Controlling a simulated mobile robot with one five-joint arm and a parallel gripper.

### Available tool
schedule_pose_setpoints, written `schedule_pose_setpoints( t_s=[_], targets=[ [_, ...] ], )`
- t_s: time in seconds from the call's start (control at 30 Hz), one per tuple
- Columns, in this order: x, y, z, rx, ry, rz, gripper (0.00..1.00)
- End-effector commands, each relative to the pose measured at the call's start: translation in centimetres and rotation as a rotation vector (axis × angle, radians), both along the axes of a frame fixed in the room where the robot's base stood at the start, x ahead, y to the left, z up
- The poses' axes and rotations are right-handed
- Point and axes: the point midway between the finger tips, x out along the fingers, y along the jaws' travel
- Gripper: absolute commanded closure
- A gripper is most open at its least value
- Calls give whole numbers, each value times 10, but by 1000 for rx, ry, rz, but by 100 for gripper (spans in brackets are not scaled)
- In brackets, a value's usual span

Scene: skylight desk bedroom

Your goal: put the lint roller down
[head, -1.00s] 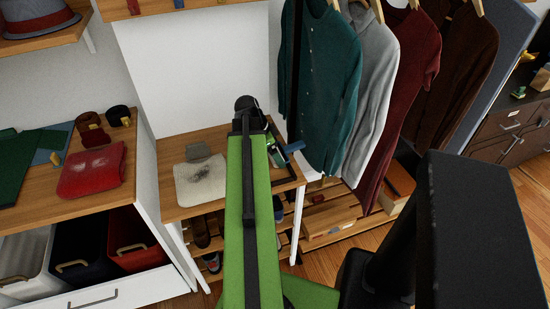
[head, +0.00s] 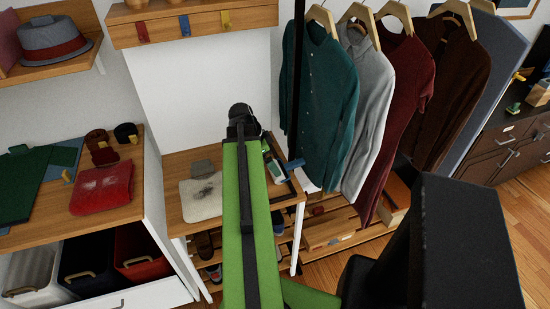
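My arm reaches forward over the wooden bench (head: 178,162), with its black wrist end (head: 241,118) above the bench's back part. The fingers of my gripper are hidden behind the arm, so I cannot see whether they are open or shut. A blue handle-like piece (head: 295,164), perhaps the lint roller's handle, shows just right of the arm, by the bench's right end. The rest of it is hidden or too small to make out. I cannot tell whether it is held or resting. A dark-edged tray (head: 287,187) with a small green and white item (head: 275,171) lies below it.
A shelf unit at left bears a red garment (head: 102,188). Shoes stand on racks below the bench.

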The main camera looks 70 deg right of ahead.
Motion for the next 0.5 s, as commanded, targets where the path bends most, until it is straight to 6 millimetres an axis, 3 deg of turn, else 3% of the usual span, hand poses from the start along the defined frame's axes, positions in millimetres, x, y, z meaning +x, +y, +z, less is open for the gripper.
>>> schedule_pose_setpoints(
  t_s=[0.03, 0.2, 0.5],
  targets=[
    [4, 4, 25, 0, 0, 2, 0],
    [17, 14, 62, 1, 0, 2, 0],
    [31, 25, 98, 0, 0, 1, 0]
  ],
)
